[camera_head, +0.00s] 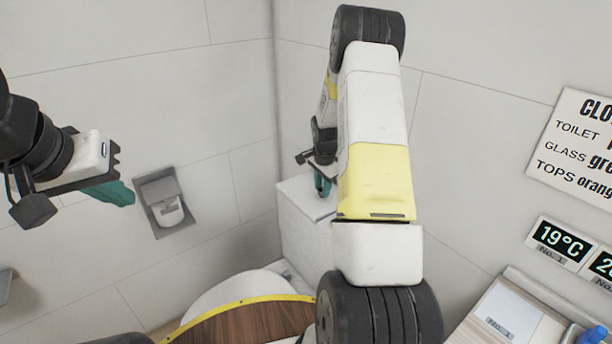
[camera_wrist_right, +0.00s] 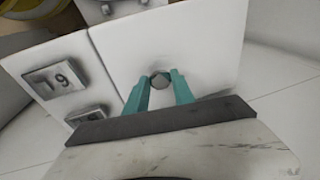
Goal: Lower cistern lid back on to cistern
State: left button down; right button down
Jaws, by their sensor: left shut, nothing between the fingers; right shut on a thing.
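The white cistern (camera_head: 305,232) stands in the corner, partly hidden behind my right arm. The white cistern lid (camera_head: 297,186) is at its top. In the right wrist view, the lid (camera_wrist_right: 205,45) is a pale flat panel with a small round grey knob (camera_wrist_right: 160,81). My right gripper (camera_head: 323,190) points down at the lid. Its teal fingers (camera_wrist_right: 160,86) are shut on the knob, one on each side. Whether the lid touches the cistern all round cannot be told. My left gripper (camera_head: 128,193) is shut and empty, well left of the cistern.
A paper holder (camera_head: 165,203) is set in the left wall. A white rounded toilet part (camera_head: 235,291) lies below the cistern, near a brown surface with a yellow edge. A counter (camera_head: 515,312) with a blue bottle (camera_head: 592,335) is at lower right. Walls close in behind the cistern.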

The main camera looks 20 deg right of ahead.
jog(key=shift+f, duration=0.3)
dwell(0.5)
jog(key=c, duration=1)
grip_release()
jog(key=shift+s+f, duration=0.1)
jog(key=v, duration=0.7)
jog(key=shift+r, duration=0.4)
